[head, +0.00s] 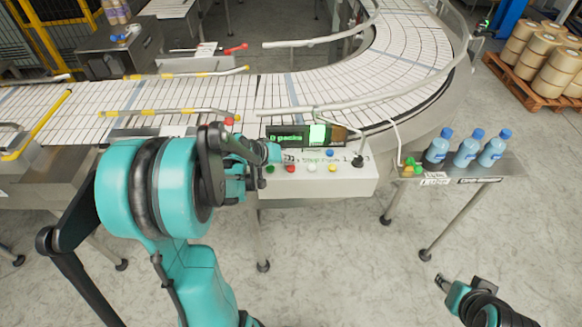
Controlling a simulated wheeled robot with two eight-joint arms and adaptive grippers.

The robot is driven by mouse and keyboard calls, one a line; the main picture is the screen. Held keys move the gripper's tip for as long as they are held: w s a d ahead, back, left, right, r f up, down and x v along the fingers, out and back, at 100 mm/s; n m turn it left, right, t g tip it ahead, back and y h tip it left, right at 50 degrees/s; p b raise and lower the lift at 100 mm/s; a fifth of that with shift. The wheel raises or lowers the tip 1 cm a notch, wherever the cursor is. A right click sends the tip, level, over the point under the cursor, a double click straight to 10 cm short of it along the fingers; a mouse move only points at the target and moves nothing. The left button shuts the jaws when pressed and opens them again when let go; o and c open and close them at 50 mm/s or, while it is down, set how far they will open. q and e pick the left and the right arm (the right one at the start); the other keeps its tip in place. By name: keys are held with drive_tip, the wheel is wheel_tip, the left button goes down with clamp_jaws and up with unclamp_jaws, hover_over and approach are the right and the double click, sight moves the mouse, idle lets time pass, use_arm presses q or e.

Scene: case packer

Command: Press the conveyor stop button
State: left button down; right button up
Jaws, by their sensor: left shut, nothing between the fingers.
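The control box (350,182) stands at the conveyor's front edge, with several coloured buttons on top. A red button (291,169) sits near its left end, between a green button (270,169) and a white button (312,168). No label clearly readable from here marks the stop button. My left gripper (277,154) is shut and empty, over the left part of the box just behind the red and green buttons. I cannot tell whether it touches the box. My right gripper (463,287) is low at the right, away from the box, its fingers unclear.
A yellow button (333,168), a blue button (330,153) and a black knob (358,160) share the box. A display (290,137) stands behind it. The curved conveyor (330,88) runs behind. A side shelf (468,168) holds blue bottles (466,150). The floor in front is clear.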

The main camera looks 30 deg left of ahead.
sight(289, 169)
use_arm(q)
drive_tip(key=shift+f+b, duration=0.35)
drive_tip(key=shift+f, duration=0.05)
drive_tip(key=shift+f+b, duration=0.5)
drive_tip(key=shift+b, duration=0.05)
idle(0.6)
drive_tip(key=shift+r, duration=0.1)
drive_tip(key=shift+r+p, duration=0.7)
drive_tip(key=shift+r, duration=0.15)
drive_tip(key=shift+r, duration=0.15)
wheel_tip(289, 169, up, 5)
drive_tip(key=p, duration=0.4)
drive_tip(key=shift+d+f, duration=0.1)
drive_tip(key=shift+f, duration=0.1)
